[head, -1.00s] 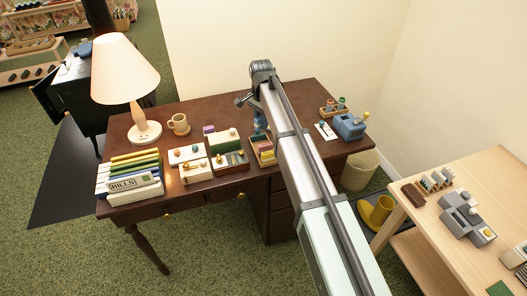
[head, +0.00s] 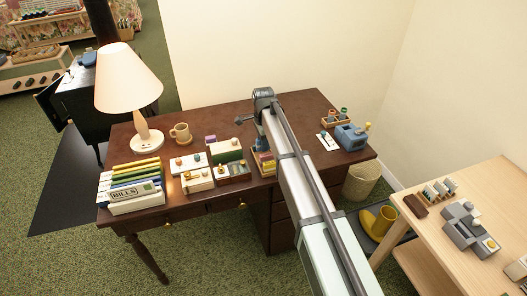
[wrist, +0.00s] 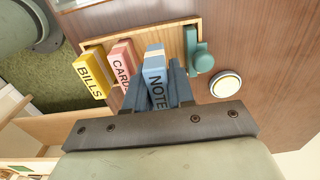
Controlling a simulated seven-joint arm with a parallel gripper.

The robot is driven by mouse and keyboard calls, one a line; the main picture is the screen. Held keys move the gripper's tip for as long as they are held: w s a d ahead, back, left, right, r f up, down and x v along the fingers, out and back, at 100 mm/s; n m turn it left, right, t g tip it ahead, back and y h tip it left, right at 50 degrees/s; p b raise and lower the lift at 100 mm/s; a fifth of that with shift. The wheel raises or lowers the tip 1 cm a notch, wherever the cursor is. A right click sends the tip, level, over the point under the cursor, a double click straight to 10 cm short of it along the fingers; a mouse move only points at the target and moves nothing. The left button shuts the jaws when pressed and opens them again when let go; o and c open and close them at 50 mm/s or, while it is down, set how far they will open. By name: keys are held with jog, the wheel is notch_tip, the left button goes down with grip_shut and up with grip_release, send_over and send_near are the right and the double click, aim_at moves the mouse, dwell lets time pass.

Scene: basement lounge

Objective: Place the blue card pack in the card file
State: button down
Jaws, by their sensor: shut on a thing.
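My gripper (wrist: 158,92) is shut on a blue card pack (wrist: 156,70) lettered "NOTE", seen between its dark blue-grey fingers in the wrist view. The light wooden card file (wrist: 192,36) lies behind the pack there. A yellow pack (wrist: 90,72) lettered "BILLS" and a pink pack (wrist: 122,62) stand in it, left of the blue pack. I cannot tell whether the blue pack touches the file's floor. In the head view my gripper (head: 260,142) is low over the card file (head: 267,172) on the desk, and my arm hides much of both.
A teal object (wrist: 201,60) and a round pale disc (wrist: 225,84) are close right of the file. A blue device (head: 350,137) is at the right.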

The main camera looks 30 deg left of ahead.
jog(key=shift+f, duration=2.05)
jog(key=c, duration=1.2)
grip_release()
jog(key=shift+f, duration=0.1)
jog(key=shift+c, duration=0.2)
notch_tip(320, 180, up, 12)
jog(key=shift+r, duration=0.15)
